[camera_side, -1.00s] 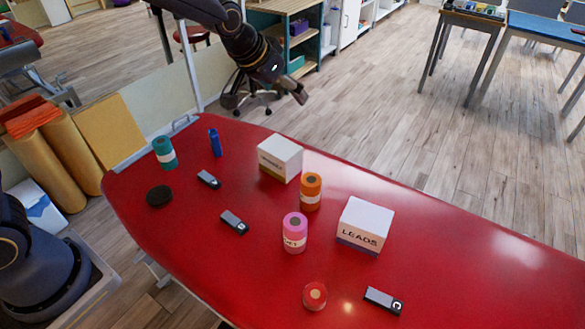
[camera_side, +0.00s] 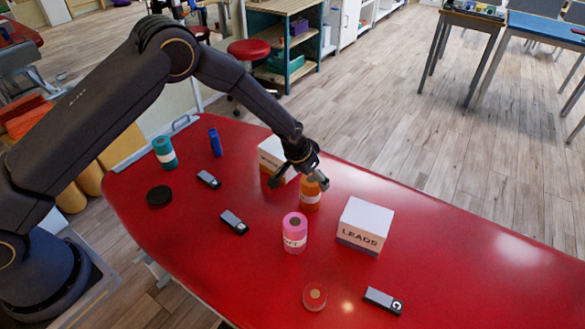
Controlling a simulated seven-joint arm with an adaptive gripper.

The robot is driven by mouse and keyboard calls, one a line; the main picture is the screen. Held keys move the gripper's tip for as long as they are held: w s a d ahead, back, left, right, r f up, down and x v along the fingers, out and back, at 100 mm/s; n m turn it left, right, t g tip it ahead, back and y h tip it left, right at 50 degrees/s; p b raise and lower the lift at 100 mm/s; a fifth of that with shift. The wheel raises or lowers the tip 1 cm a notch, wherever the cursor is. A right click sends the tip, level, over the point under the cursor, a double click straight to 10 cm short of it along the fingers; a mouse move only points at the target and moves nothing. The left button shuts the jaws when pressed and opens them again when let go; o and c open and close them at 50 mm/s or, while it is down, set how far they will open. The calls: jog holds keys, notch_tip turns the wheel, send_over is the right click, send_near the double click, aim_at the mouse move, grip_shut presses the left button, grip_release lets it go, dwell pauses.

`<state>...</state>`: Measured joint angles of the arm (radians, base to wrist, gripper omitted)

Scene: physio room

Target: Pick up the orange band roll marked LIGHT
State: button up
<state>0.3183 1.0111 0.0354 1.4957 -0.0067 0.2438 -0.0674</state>
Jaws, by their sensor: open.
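The orange band roll (camera_side: 309,199) stands upright on the red table (camera_side: 420,215), with a pale label band around it. I cannot read any marking on it. My gripper (camera_side: 299,185) is open, with its fingers at the top of the orange roll in this view. The fingers partly cover the roll, and I cannot tell whether they touch it. A pink band roll (camera_side: 294,233) with a white label stands in front of the orange one.
A white box (camera_side: 272,155) stands behind my gripper, partly hidden. A box marked LEADS (camera_side: 364,225) is to the right. A teal roll (camera_side: 164,152), a blue bottle (camera_side: 215,142), a black disc (camera_side: 159,196), a red disc (camera_side: 314,296) and small grey devices (camera_side: 234,223) lie around.

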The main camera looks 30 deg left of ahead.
aim_at(311, 179)
jog(key=x, duration=0.5)
jog(key=shift+w+a+f, duration=0.1)
jog(key=shift+a+f, duration=0.2)
jog(key=shift+a, duration=0.05)
jog(key=shift+r, duration=0.1)
jog(key=c, duration=1.5)
